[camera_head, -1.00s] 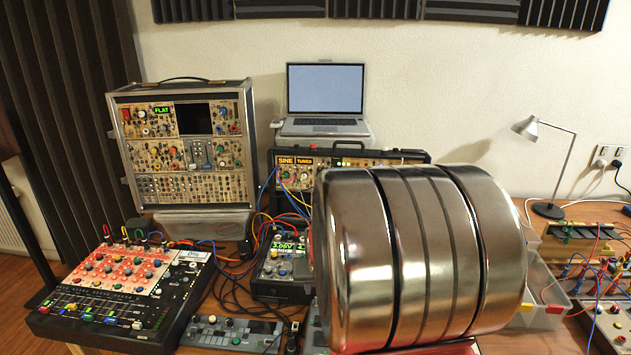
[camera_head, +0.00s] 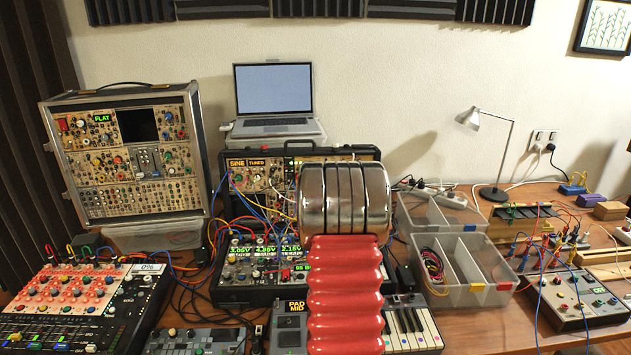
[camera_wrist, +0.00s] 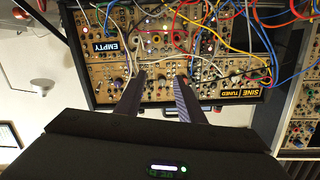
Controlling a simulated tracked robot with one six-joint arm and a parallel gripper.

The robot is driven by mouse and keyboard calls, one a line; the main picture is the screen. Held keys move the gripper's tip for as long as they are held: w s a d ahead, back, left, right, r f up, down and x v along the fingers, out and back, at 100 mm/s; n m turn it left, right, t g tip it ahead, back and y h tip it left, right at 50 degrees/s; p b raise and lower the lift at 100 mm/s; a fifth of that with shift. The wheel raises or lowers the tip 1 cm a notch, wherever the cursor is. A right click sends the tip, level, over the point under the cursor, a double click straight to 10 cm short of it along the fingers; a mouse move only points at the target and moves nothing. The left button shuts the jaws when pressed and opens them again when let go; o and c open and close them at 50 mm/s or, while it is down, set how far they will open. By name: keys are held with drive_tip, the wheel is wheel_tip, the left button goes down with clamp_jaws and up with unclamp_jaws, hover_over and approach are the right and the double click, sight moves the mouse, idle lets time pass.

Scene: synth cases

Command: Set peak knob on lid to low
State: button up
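The upright panel with the SINE and TUNED displays (camera_head: 253,180) stands at the back of the table, below the laptop; I take it for the lid. My arm covers its middle part in the head view. In the wrist view the panel (camera_wrist: 160,93) appears upside down, with an EMPTY display at left and SINE, TUNED at right, many small knobs and several cables. Which knob is peak, and its setting, is too small to read. My gripper (camera_wrist: 160,77) is open, its two fingers apart over the panel's knob rows, nothing visible between them. It is hidden in the head view.
Coloured patch cables (camera_head: 262,214) hang across the panel's left. A panel with voltage displays (camera_head: 240,268) lies in front of it. A large synth case (camera_head: 200,150) stands left, a laptop (camera_head: 273,90) behind, and a clear divided bin (camera_head: 470,292) right.

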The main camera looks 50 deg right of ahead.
drive_tip(key=r, duration=0.2)
drive_tip(key=r+t+h, duration=0.1)
drive_tip(key=shift+w+r, duration=0.25)
drive_tip(key=shift+r, duration=0.15)
drive_tip(key=shift+w+d, duration=0.1)
drive_tip(key=shift+d, duration=0.1)
drive_tip(key=x, duration=1.3)
drive_tip(key=shift+w+d, duration=0.15)
drive_tip(key=shift+w, duration=0.05)
drive_tip(key=shift+r, duration=0.1)
drive_tip(key=shift+c, duration=0.5)
clamp_jaws()
